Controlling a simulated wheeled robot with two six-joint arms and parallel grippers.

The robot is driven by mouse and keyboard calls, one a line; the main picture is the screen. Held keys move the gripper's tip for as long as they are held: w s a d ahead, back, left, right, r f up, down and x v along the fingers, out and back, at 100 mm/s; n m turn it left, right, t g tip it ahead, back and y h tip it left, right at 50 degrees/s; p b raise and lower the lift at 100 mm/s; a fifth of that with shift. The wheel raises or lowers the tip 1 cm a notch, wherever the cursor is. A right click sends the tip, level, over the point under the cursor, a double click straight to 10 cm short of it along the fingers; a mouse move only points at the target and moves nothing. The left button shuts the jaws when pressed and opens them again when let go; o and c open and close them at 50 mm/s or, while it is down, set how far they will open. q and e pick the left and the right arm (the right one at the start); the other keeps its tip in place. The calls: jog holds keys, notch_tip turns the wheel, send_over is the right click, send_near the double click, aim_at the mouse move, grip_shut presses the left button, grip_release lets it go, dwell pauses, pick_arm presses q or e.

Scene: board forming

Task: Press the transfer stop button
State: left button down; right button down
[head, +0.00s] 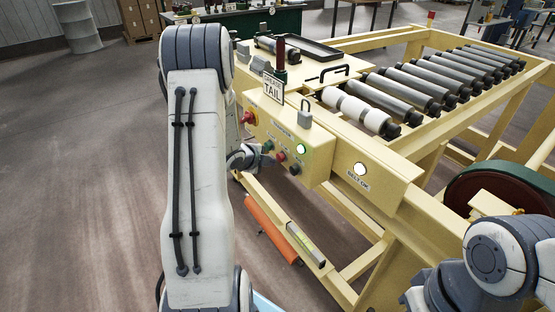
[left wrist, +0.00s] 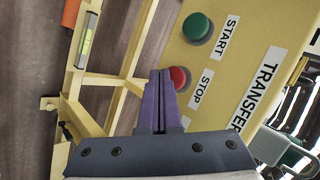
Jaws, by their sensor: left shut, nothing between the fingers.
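The red transfer stop button (left wrist: 179,77) sits beside the STOP label (left wrist: 201,88) on the cream control panel (left wrist: 250,30). The green start button (left wrist: 196,27) is above it in the left wrist view, near the START label. The TRANSFER label (left wrist: 256,88) is to the right. My left gripper (left wrist: 160,74) is shut and empty, its purple fingertips at the left edge of the red button; I cannot tell whether they touch it. In the head view my left gripper (head: 266,154) is at the panel's left side, close to the red button (head: 281,157). My right gripper is out of view.
A red knob (head: 249,117), a lit white lamp (head: 301,149) and a dark button (head: 295,170) are on the same panel. A roller conveyor frame (head: 420,170) stands behind and right.

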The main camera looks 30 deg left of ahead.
pick_arm(q)
jog(key=shift+w+d, duration=0.2)
jog(key=shift+w, duration=0.3)
dwell(0.8)
jog(key=shift+s+a, duration=0.35)
jog(key=shift+s, duration=0.5)
jog(key=s+a, duration=0.2)
jog(key=s, duration=0.3)
jog(key=shift+s+a, duration=0.15)
jog(key=shift+s, duration=0.15)
dwell(0.6)
